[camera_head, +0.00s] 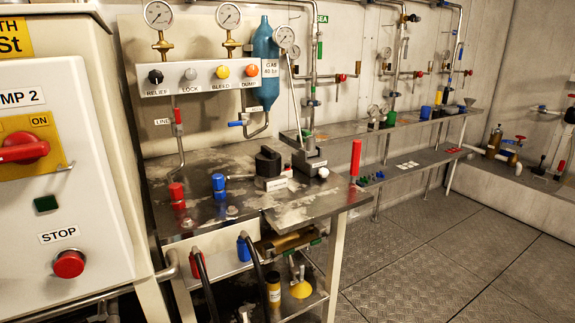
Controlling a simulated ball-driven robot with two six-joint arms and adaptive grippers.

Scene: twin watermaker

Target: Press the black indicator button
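The white pump panel marked "MP 2" (30,120) fills the left edge of the head view. It carries a small square, very dark green, nearly black button (46,203) above the STOP label. A red round stop button (69,264) is below it. On the white valve panel (205,88) behind the bench, a round black knob (155,76) sits above the label RELIEF. A larger black knob or handle (268,160) stands on the metal bench. I cannot tell which of these is the black indicator button. Neither of my grippers is in view.
A red rotary switch (24,148) on a yellow plate sits above the dark button. The steel bench (240,200) holds red and blue fittings, with an upright red handle (355,160) at its right. A metal rail (95,300) runs below the pump panel. Floor plates (430,255) at right are clear.

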